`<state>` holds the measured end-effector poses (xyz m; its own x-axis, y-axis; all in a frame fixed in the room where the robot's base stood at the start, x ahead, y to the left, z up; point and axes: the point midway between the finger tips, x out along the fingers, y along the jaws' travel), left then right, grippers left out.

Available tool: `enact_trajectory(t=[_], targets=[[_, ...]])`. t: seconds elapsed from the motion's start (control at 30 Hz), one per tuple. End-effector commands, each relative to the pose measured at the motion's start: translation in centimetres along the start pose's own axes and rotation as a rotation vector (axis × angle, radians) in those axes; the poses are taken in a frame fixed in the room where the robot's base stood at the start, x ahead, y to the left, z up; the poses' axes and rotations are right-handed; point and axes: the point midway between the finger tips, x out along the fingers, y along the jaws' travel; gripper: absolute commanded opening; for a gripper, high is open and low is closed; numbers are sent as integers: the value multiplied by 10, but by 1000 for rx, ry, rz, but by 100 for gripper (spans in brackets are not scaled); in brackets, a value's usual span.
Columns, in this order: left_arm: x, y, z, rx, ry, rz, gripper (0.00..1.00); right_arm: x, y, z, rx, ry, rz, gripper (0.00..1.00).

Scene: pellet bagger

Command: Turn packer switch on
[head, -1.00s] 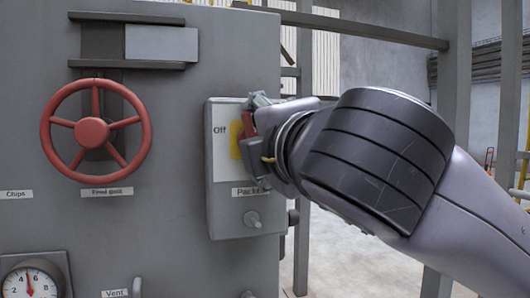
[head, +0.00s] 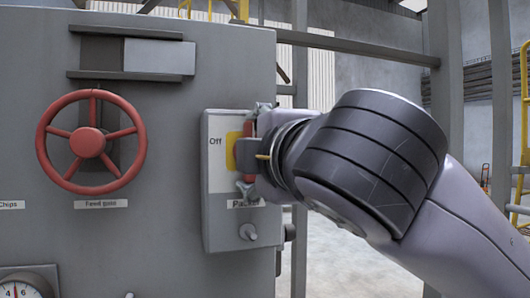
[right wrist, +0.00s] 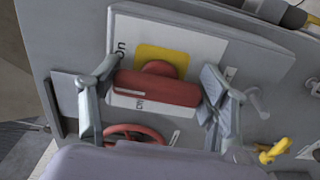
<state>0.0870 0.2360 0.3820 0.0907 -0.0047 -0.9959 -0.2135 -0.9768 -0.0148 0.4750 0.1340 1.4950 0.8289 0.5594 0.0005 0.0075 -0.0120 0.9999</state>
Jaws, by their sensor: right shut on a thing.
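The packer switch is a red handle (head: 248,129) on a yellow square (head: 231,151), set on a grey box with a white plate (head: 218,170). "Off" is at the plate's left, and a partly hidden label below starts with "Pac". In the right wrist view the red handle (right wrist: 158,88) lies across the picture, with its ends towards the two fingers. My right gripper (head: 256,148) is shut on the handle, one finger above and one below in the head view. The gripper hides much of the switch in the head view. My left gripper is not in view.
A red handwheel (head: 88,142) sits on the grey panel at left, above a gauge (head: 18,290). A small toggle (head: 247,232) sticks out below the switch. A grey post (head: 300,150) and a rail stand behind. A yellow handle (right wrist: 274,150) shows in the right wrist view.

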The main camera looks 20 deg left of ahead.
Motion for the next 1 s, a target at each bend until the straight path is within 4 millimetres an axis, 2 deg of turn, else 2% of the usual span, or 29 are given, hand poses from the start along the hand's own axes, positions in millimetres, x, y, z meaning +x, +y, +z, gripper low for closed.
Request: enact_trajectory(t=[0.33,0.67,0.83,1.0], targets=[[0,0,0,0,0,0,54,0,-1,0,1,0,-3,90],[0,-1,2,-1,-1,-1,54,-1,0,0,0,1,-1,90],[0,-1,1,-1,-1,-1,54,-20,0,0,-1,2,0,90],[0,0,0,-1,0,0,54,-56,1,-1,-2,2,3,90]])
